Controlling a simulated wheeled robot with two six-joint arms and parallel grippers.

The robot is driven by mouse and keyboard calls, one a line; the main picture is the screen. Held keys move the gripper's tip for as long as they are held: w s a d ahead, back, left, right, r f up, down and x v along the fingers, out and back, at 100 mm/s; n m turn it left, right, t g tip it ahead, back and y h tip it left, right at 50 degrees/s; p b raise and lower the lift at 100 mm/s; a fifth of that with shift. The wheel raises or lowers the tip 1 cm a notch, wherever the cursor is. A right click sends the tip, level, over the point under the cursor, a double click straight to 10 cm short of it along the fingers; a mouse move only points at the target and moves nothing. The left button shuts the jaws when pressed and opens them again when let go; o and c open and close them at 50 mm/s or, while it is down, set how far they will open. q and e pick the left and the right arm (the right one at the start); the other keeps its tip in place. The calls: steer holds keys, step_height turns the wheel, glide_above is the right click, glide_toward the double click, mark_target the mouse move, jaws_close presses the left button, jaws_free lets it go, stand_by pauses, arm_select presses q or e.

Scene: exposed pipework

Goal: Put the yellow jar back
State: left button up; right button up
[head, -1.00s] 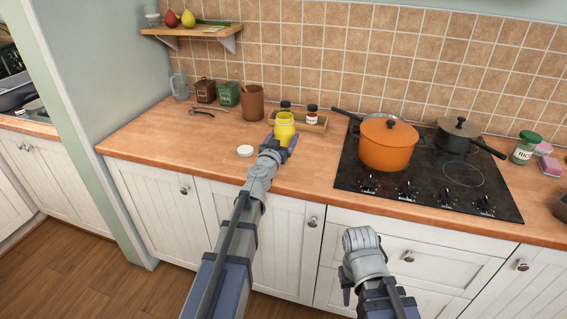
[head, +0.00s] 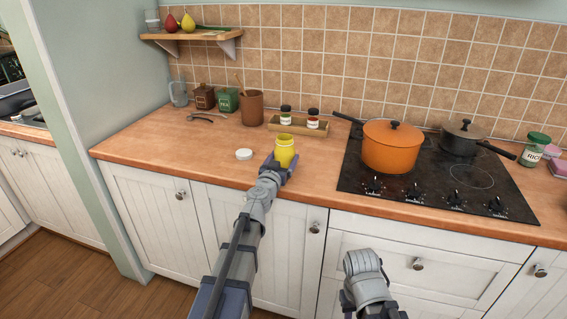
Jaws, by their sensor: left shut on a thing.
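The yellow jar (head: 285,147) is upright in my left gripper (head: 280,165), in front of the wooden tray. Its mouth looks uncovered. My left gripper is shut on the jar's lower part, near the front of the wooden counter; I cannot tell if the jar's base touches the counter. A white round lid (head: 244,154) lies on the counter just left of the jar. The wooden tray (head: 272,125) behind holds two small dark jars with white labels (head: 285,115) (head: 313,118). My right arm is at the lower right, and its fingers do not show.
An orange pot (head: 390,148) and a dark saucepan (head: 463,138) stand on the black hob (head: 440,185) to the right. A brown cup (head: 252,108), green tin (head: 228,100) and dark tin (head: 204,97) stand at the back left. The counter (head: 160,140) at left front is clear.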

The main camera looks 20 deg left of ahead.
arm_select(q)
steer(key=o, duration=1.1)
steer(key=shift+f, duration=0.15)
steer(key=shift+o, duration=1.1)
steer(key=shift+r, duration=0.25)
steer(key=s, duration=1.2)
steer(key=shift+a, duration=0.2)
